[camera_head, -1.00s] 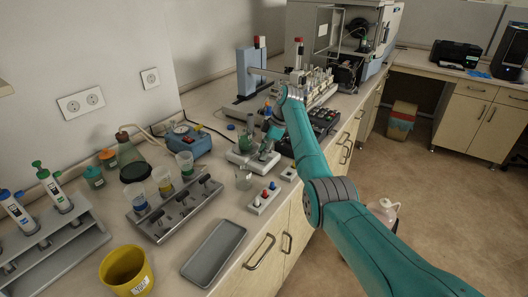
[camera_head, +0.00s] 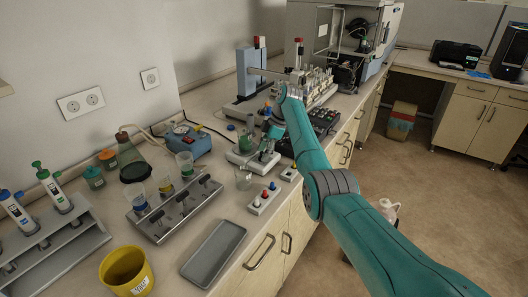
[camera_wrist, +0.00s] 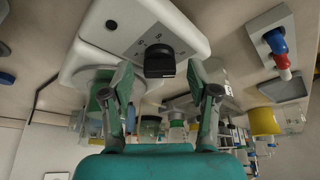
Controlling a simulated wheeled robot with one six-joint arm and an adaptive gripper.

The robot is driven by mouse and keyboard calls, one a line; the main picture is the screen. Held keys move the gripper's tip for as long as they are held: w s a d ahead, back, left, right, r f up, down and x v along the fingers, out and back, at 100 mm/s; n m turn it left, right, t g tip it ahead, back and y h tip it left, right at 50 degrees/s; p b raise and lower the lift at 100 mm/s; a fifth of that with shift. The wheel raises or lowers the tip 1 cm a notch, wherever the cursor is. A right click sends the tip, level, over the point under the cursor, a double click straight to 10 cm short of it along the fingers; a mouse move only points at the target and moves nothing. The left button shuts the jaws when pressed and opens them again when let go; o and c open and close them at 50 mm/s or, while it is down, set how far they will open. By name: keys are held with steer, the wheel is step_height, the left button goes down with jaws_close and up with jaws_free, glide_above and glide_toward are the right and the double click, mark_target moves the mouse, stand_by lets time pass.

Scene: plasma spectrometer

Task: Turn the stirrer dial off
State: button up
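The stirrer dial (camera_wrist: 160,61) is a black knob on the light front panel of the stirrer (camera_wrist: 140,25), with printed marks beside it. In the head view the stirrer (camera_head: 240,160) stands on the bench below my gripper (camera_head: 264,147), and its dial is hard to make out. In the wrist view my gripper (camera_wrist: 162,85) is open, one finger to each side of the dial in the picture. No contact with the dial is visible. The fingertips are small and partly hidden by my arm in the head view.
A glass beaker (camera_head: 243,181) and a small block with red and blue caps (camera_head: 263,199) stand close in front. A blue device (camera_head: 190,143) is to the left, and a black rack (camera_head: 325,119) to the right. A grey tray (camera_head: 213,253) lies nearer.

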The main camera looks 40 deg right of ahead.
steer(key=v, duration=1.2)
stand_by(0.5)
